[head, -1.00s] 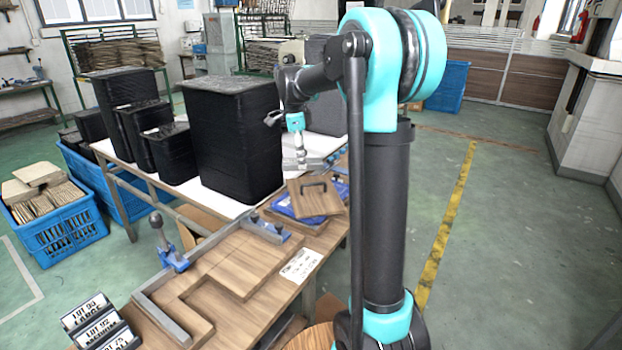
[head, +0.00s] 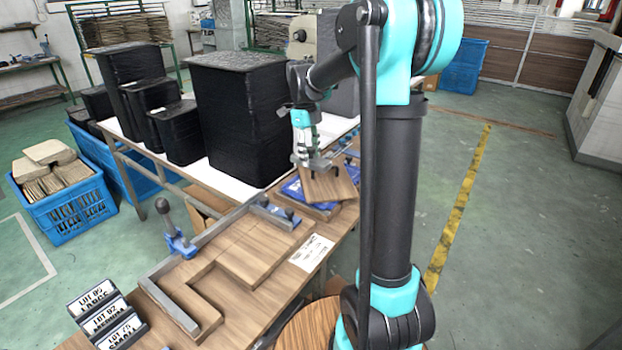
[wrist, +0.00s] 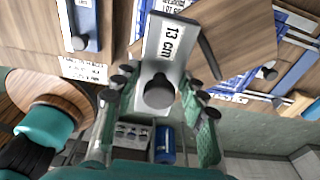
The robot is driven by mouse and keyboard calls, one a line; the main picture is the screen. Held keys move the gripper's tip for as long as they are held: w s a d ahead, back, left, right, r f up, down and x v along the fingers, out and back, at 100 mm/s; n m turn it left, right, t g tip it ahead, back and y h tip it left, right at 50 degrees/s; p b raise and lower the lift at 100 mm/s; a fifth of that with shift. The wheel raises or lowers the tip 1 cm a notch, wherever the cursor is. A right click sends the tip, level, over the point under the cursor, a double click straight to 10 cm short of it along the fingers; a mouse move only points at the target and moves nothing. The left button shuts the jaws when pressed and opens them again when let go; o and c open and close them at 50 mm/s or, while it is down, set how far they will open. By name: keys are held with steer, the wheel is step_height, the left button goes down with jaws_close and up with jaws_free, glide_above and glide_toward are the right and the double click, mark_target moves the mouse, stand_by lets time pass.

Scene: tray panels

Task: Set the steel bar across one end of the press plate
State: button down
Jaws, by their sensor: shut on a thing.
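My gripper (head: 313,162) is shut on a steel bar with a dark round knob. In the wrist view the steel bar (wrist: 165,48) carries a white "13 cm" label, and the fingers stand on either side of its knob. A square wooden board with a black handle, which looks like the press plate (head: 338,186), lies on a blue base at the far end of the bench. The bar is over or beside this board, close to the handle. The board (wrist: 240,38) also shows in the wrist view. I cannot tell whether the bar touches it.
A wooden panel (head: 250,250) with grey edge strips lies nearer on the bench. A blue clamp (head: 178,240) stands at its left and a blue stop (head: 277,214) at its far end. Lot signs (head: 105,318) stand in front. Tall black bins (head: 238,120) stand behind, left of my gripper.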

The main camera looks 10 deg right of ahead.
step_height(320, 180, down, 9)
steer(key=shift+f, duration=0.2)
stand_by(0.3)
steer(key=shift+f, duration=0.1)
steer(key=c, duration=0.9)
jaws_free()
steer(key=shift+o, duration=0.2)
steer(key=r, duration=0.8)
steer(key=w+a+r, duration=0.1)
steer(key=r, duration=0.3)
steer(key=shift+s, duration=0.25)
steer(key=s+d+f+n+t, duration=0.1)
steer(key=s+f+n, duration=0.4)
steer(key=s+n, duration=0.3)
steer(key=s+d+f+n+t, duration=0.2)
steer(key=s+f+n, duration=0.4)
steer(key=s+n, duration=0.3)
steer(key=s+d+f+n+t+y, duration=0.1)
steer(key=s+d+f+n+t, duration=0.1)
steer(key=s+f+n, duration=0.3)
steer(key=s+n, duration=0.3)
steer(key=n, duration=0.2)
steer(key=shift+s+f, duration=0.25)
steer(key=shift+s, duration=0.05)
